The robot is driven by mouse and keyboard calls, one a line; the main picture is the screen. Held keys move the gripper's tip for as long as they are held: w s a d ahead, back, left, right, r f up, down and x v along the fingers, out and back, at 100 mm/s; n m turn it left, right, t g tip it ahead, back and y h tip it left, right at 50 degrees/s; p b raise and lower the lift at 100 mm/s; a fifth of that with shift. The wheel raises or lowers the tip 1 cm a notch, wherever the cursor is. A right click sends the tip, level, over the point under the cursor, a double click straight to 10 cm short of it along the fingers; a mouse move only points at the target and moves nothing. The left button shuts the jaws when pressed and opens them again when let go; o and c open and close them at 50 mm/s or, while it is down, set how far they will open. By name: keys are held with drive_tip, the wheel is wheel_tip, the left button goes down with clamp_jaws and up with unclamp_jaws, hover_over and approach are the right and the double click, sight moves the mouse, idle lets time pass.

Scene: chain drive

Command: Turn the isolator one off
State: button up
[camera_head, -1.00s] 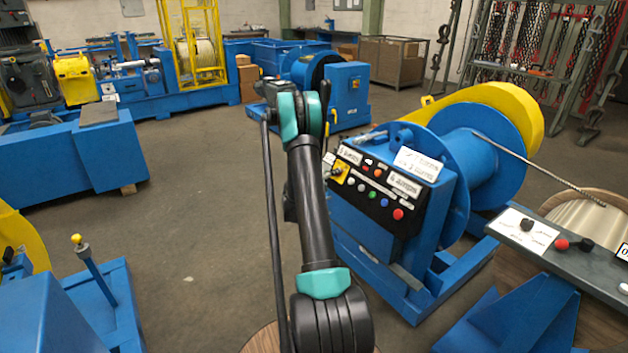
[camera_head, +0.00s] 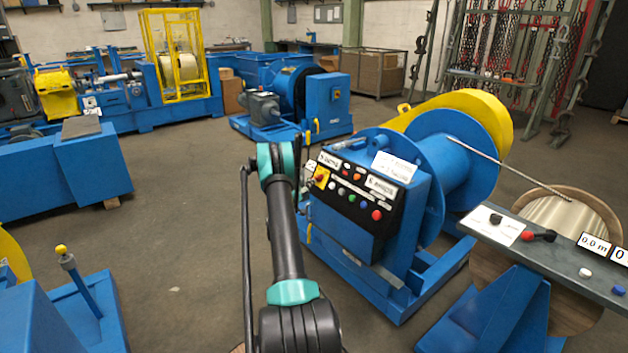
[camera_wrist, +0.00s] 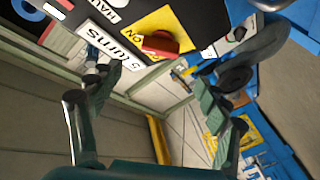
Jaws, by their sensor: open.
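A red rotary switch knob (camera_wrist: 160,43) sits on a yellow plate (camera_wrist: 178,20) with the letters ON, at the top of the wrist view. In the head view this yellow plate with its red knob (camera_head: 321,177) is at the left end of the black control panel (camera_head: 355,195). I cannot read a number naming it as isolator one. My gripper (camera_wrist: 152,85) is open and empty, its fingers spread below the knob in the wrist view and apart from it. In the head view my arm's teal joint partly hides the gripper beside the panel's left edge.
The panel also carries several buttons and white labels, one reading "5 turns" (camera_wrist: 108,44). It is mounted on a blue winch (camera_head: 340,235) with a large drum. A grey console (camera_head: 560,240) stands at the right. Open floor (camera_head: 185,240) lies to the left.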

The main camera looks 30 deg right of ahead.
sight(315, 178)
drive_tip(key=x, duration=0.9)
drive_tip(key=shift+d, duration=0.2)
drive_tip(key=c, duration=1.2)
